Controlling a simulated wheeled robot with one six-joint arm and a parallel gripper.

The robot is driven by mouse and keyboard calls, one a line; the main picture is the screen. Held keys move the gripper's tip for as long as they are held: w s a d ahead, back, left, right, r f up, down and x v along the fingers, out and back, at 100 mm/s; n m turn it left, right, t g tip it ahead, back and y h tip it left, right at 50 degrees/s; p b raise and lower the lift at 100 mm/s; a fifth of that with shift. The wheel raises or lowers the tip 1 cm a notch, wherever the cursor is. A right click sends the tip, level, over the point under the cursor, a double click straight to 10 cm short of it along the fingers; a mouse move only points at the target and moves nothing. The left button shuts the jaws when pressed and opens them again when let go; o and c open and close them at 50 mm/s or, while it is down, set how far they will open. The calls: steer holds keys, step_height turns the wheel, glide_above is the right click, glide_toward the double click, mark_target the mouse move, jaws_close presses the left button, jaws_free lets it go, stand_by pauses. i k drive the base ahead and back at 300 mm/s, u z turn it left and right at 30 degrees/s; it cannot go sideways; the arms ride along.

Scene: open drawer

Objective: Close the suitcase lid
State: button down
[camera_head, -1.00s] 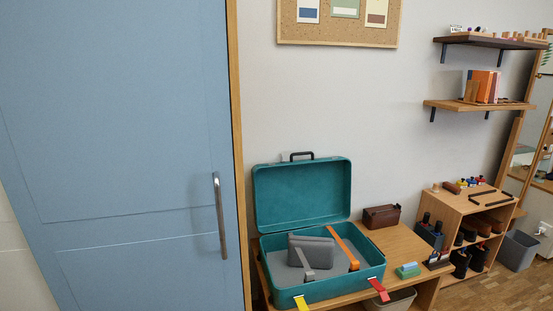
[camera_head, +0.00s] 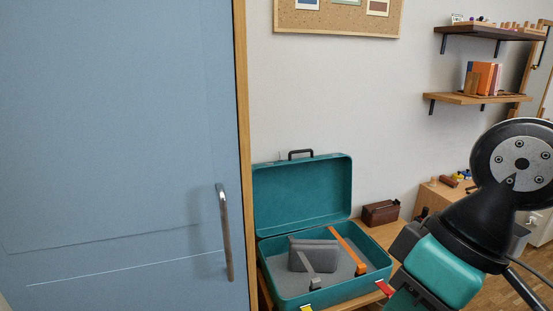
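The teal suitcase lies open on a wooden bench in the head view. Its lid (camera_head: 302,193) stands upright at the back, with a dark handle (camera_head: 300,154) on its top edge. The suitcase base (camera_head: 335,291) holds a grey pouch (camera_head: 313,255), an orange strap (camera_head: 347,248) and a grey strap. My arm, black and teal, fills the lower right, to the right of the suitcase and apart from the lid. My gripper's fingertips cannot be made out, so its opening cannot be told.
A blue door (camera_head: 120,150) with a metal handle (camera_head: 224,232) stands close on the left. A brown box (camera_head: 380,212) sits on the bench (camera_head: 384,232) right of the lid. Wall shelves (camera_head: 478,98) hang at upper right.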

mark_target(289, 195)
steer(key=k, duration=0.55)
steer(key=z, duration=0.8)
steer(key=i, duration=1.65)
steer(key=u, duration=0.75)
steer(key=i, duration=0.6)
steer(key=u, duration=0.55)
